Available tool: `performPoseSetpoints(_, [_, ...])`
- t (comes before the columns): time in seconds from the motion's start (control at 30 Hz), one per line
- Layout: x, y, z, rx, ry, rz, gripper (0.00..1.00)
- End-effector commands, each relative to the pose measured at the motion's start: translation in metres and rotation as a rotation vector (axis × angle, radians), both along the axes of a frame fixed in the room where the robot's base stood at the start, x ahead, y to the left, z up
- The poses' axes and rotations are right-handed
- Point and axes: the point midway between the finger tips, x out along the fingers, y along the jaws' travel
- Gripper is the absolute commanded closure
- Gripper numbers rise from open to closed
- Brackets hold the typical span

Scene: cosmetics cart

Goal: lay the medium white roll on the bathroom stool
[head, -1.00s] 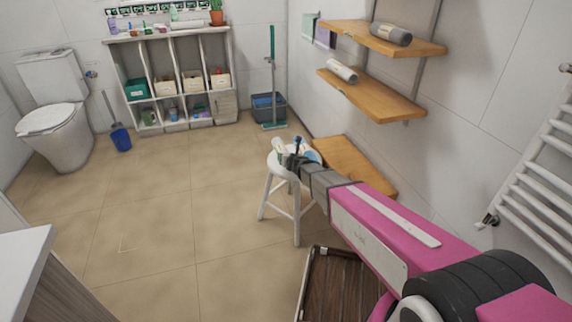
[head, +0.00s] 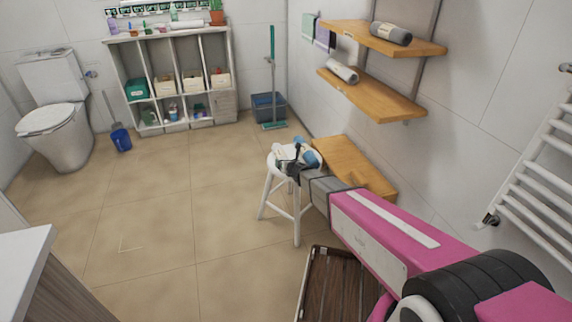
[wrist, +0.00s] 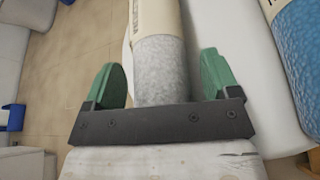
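A pale grey-white roll (wrist: 160,65) with a cream label lies between my gripper's green fingers in the wrist view. My gripper (wrist: 163,82) is open, with a narrow gap showing on each side of the roll. The white stool (head: 268,192) stands in the middle of the head view. My gripper (head: 294,166) is at its top, partly hiding what lies there. A blue roll (head: 311,158) lies on the right of the seat and also shows at the right edge of the wrist view (wrist: 302,55). The white roll is small and hard to make out in the head view.
Wooden wall shelves (head: 385,100) hold a light roll (head: 342,71) and a dark grey roll (head: 391,33). A low wooden shelf (head: 345,160) is close behind the stool. A slatted wooden rack (head: 335,290) is below my arm. The floor to the left is clear.

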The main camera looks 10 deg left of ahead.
Motion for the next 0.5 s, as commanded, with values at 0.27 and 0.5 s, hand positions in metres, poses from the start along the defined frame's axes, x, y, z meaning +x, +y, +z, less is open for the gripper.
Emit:
performPoseSetpoints(0.27, [0.0,0.0,0.001,0.0,0.0,0.0,0.19])
performPoseSetpoints(0.5, [-0.014,-0.01,0.009,0.0,0.0,0.0,0.19])
